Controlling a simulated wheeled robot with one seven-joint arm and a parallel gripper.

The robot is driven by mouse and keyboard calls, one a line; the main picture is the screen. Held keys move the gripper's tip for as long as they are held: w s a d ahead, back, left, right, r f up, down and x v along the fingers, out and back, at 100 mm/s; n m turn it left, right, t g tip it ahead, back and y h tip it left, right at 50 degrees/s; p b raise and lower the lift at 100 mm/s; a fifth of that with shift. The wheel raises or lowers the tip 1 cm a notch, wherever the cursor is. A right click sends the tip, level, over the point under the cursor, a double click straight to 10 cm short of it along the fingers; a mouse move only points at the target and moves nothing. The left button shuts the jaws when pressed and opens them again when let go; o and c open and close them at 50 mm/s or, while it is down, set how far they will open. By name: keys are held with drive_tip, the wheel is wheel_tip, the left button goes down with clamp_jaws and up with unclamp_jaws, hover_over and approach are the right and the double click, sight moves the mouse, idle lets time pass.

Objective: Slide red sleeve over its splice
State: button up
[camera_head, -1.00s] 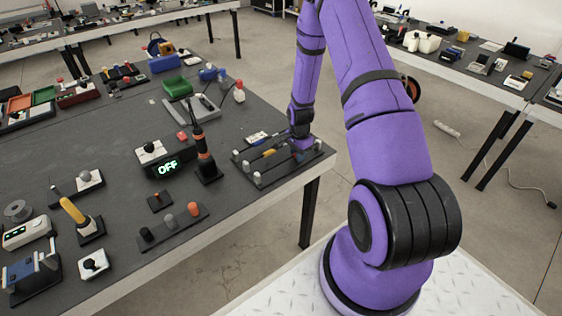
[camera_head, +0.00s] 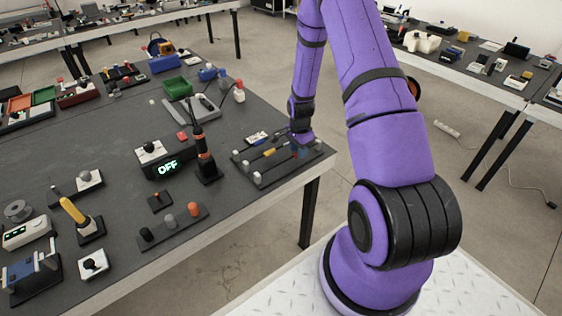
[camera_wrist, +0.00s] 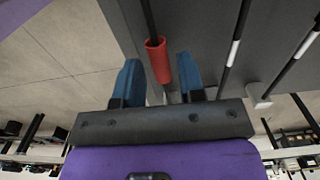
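The red sleeve (camera_wrist: 157,60) sits around a black cable in the wrist view, between the two blue fingers of my gripper (camera_wrist: 159,60). White bands (camera_wrist: 234,52) show on the neighbouring cables. I cannot make out a white band on the red sleeve's cable; its lower part is hidden by my gripper.
A yellow sleeve (camera_head: 269,152) is on another cable of the board. White end posts (camera_head: 257,178) stand along the board's left side. A black and orange tool in a stand (camera_head: 205,160) rises to the left. The table edge lies close to the right.

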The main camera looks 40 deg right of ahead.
drive_tip(key=shift+r, duration=2.25)
drive_tip(key=shift+w+r, duration=0.1)
drive_tip(key=shift+r, duration=0.25)
drive_tip(key=s+a+r+n+t, duration=0.1)
drive_tip(key=s+a+r+n, duration=0.2)
drive_tip(key=r, duration=0.7)
drive_tip(key=s+a+r+n+t, duration=0.1)
drive_tip(key=a+r+n, duration=0.3)
drive_tip(key=r, duration=0.6)
drive_tip(key=s+a+r+n+t, duration=0.1)
drive_tip(key=s+a+r, duration=0.1)
drive_tip(key=a+r, duration=0.5)
drive_tip(key=s+a+r+n+t, duration=0.1)
drive_tip(key=s+a+r+n, duration=0.2)
drive_tip(key=s+r, duration=0.4)
drive_tip(key=s+a+r+n+t, duration=0.1)
drive_tip(key=s+a+r+n, duration=0.3)
drive_tip(key=s, duration=1)
wheel_tip(320, 180, up, 4)
drive_tip(key=n, duration=0.2)
drive_tip(key=shift+n, duration=0.3)
